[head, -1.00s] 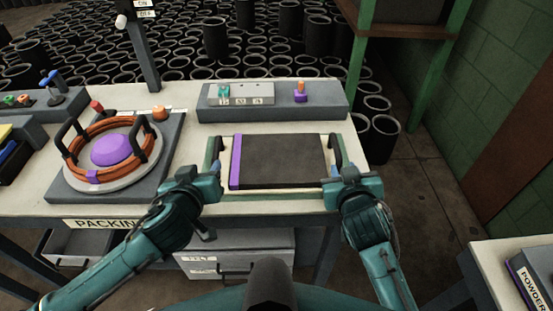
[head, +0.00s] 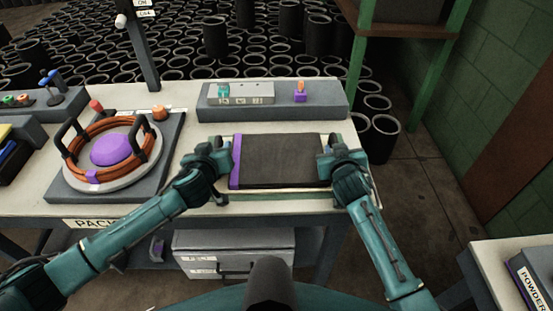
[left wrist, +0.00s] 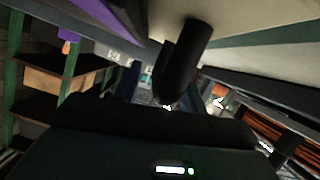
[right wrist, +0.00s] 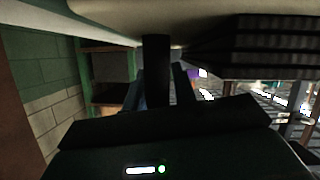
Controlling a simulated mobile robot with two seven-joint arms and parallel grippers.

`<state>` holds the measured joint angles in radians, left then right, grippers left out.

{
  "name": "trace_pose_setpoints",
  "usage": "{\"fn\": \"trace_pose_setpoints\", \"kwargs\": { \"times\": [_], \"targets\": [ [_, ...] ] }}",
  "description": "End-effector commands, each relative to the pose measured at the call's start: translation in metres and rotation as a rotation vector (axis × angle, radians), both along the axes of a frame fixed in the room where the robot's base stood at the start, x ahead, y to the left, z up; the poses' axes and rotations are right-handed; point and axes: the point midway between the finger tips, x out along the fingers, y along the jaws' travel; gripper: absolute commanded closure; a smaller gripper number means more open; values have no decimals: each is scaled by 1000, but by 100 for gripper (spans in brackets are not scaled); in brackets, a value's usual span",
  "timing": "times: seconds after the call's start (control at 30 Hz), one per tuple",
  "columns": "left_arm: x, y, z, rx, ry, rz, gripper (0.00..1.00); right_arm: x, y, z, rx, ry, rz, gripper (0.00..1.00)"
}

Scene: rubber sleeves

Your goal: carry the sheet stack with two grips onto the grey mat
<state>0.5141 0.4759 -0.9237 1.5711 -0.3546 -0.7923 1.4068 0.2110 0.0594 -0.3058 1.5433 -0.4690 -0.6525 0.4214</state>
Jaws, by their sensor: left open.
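The sheet stack (head: 280,160) is a dark flat block with a purple strip along its left edge. It lies on the table, on a pale base, and its dark layered side shows in the right wrist view (right wrist: 270,42). My left gripper (head: 222,158) is open at the stack's left end, with a black upright bar (left wrist: 186,62) close in front of it. My right gripper (head: 330,158) is at the right end, fingers apart, with another black bar (right wrist: 156,72) between or just before them. Contact with the bars cannot be told. I cannot clearly identify the grey mat.
A grey slab (head: 62,186) at the left bears a round fixture with an orange ring (head: 150,150) and a purple dome. A grey raised block (head: 325,102) stands behind the stack. A green-posted shelf (head: 356,60) and black sleeves (head: 384,135) are beyond the table.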

Motion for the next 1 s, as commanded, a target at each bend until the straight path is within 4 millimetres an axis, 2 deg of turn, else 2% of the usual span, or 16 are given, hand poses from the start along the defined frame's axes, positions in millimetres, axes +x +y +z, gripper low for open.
{"fn": "trace_pose_setpoints", "kwargs": {
  "times": [0.1,0.4,0.6,1.0],
  "targets": [
    [0,0,0,0,0,0,60,0,0,0,0,0,0,75],
    [0,0,0,0,0,0,85,0,0,0,0,0,0,99],
    [0,0,0,0,0,0,100,0,0,0,0,0,0,100],
    [0,1,0,0,0,1,100,0,0,0,-1,1,0,100]
  ]
}}
